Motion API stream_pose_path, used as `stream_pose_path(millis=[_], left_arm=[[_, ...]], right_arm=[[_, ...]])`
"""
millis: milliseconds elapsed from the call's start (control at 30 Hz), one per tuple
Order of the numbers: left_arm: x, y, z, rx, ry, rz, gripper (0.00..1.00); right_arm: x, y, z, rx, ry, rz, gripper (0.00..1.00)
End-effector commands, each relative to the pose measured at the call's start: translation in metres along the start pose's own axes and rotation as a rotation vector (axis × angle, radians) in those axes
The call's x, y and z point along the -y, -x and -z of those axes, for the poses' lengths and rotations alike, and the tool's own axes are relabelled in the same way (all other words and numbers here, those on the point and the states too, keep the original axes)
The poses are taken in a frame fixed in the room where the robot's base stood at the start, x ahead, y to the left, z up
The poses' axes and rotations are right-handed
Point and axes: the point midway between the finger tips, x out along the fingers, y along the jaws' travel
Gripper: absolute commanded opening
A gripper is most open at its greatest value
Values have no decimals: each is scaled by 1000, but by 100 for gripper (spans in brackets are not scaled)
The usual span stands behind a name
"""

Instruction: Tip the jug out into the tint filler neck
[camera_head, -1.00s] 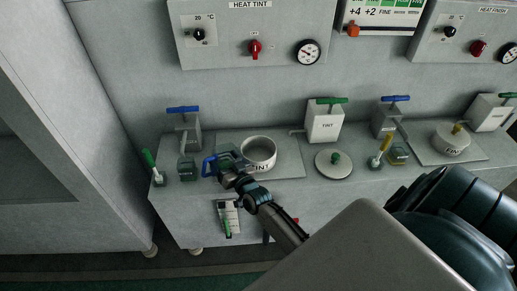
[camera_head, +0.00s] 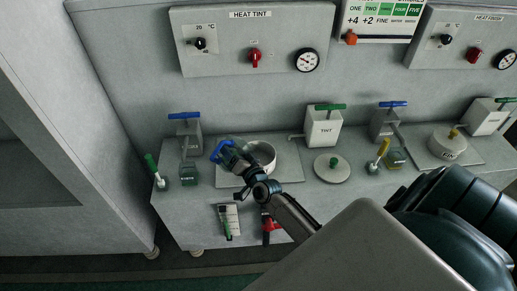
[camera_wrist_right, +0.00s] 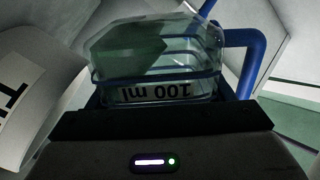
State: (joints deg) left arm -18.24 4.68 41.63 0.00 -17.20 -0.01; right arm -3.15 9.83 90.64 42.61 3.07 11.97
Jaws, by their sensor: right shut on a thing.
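The clear jug (camera_head: 229,151) with blue trim and a blue handle is in my right gripper (camera_head: 243,169). It is raised and tilted at the left rim of the round white filler neck (camera_head: 270,150), whose top is open. My gripper and the jug hide part of the neck. In the right wrist view the jug (camera_wrist_right: 155,62) fills the middle above the jaws (camera_wrist_right: 160,122), its "100 ml" mark upside down and its blue handle at the right. I cannot tell whether liquid is in it or flowing. My left gripper is not in view.
A round lid with a green knob (camera_head: 333,172) lies right of the neck. The TINT box (camera_head: 323,128) stands behind. A green-handled tool (camera_head: 157,177) and a small green-tinted vessel (camera_head: 189,175) stand at the left. A second pot (camera_head: 446,148) is at the right.

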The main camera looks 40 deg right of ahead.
Motion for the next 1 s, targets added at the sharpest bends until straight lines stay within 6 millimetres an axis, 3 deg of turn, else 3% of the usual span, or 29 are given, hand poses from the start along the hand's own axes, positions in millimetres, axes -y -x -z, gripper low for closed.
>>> stream_pose_path(millis=[733, 1000], left_arm=[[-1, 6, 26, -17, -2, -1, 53], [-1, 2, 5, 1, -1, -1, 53]], right_arm=[[-3, 0, 2, -1, -193, 1, 46], [-1, 0, 6, -1, -260, 1, 46]])
